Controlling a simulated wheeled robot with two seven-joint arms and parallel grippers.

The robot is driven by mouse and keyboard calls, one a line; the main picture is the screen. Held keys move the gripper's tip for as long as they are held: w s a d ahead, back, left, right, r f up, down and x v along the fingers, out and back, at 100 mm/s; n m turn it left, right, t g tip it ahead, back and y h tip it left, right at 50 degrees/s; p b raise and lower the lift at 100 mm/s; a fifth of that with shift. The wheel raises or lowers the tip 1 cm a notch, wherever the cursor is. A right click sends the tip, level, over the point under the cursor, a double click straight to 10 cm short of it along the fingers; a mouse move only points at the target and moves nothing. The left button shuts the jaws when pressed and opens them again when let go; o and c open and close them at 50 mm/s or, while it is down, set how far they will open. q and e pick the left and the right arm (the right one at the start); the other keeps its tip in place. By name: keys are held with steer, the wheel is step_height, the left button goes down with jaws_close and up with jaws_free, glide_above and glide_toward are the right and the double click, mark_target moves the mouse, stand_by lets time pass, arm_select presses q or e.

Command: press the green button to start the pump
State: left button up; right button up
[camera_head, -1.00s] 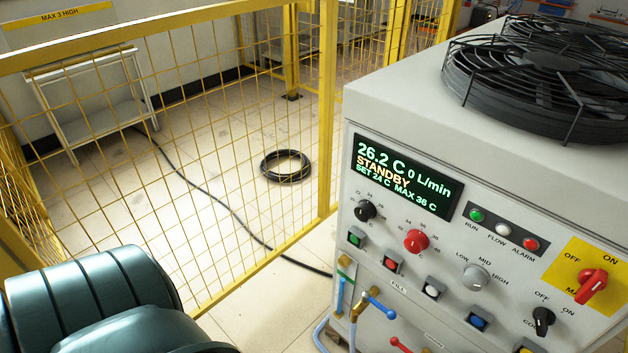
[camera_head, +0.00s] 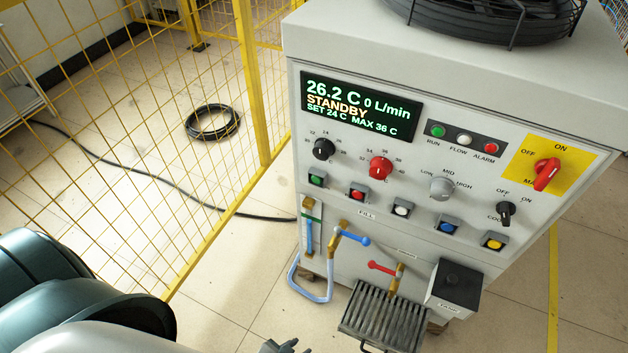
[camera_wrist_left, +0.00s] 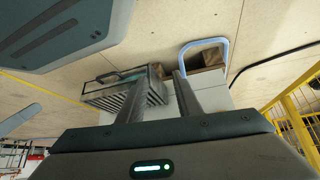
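The green button (camera_head: 317,181) is a small square push button at the left end of the button row on the white cabinet's front (camera_head: 345,225). It is uncovered and nothing touches it. The display (camera_head: 360,107) reads STANDBY, 26.2 C and 0 L/min. In the left wrist view my left gripper (camera_wrist_left: 159,76) is open and empty, its two fingers apart and pointing toward the lower cabinet, the drip grate and the floor. The green button cannot be made out there. A small dark gripper-like part shows at the bottom edge of the head view. My right gripper cannot be identified.
Red (camera_head: 357,194), white (camera_head: 402,207), blue (camera_head: 449,224) and yellow (camera_head: 494,240) buttons continue the row. Knobs sit above. Below are a blue-handled valve (camera_head: 352,236), a red-handled valve (camera_head: 382,267), a bent pipe (camera_head: 297,285) and a drip grate (camera_head: 385,316). Yellow mesh fencing (camera_head: 254,90) stands left.

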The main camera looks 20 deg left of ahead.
arm_select(q)
jaws_close()
steer(key=shift+s, duration=0.1)
steer(key=shift+s+a+f, duration=0.1)
steer(key=shift+a+f, duration=0.05)
steer(key=shift+a, duration=0.25)
steer(key=shift+d, duration=0.25)
stand_by(0.8)
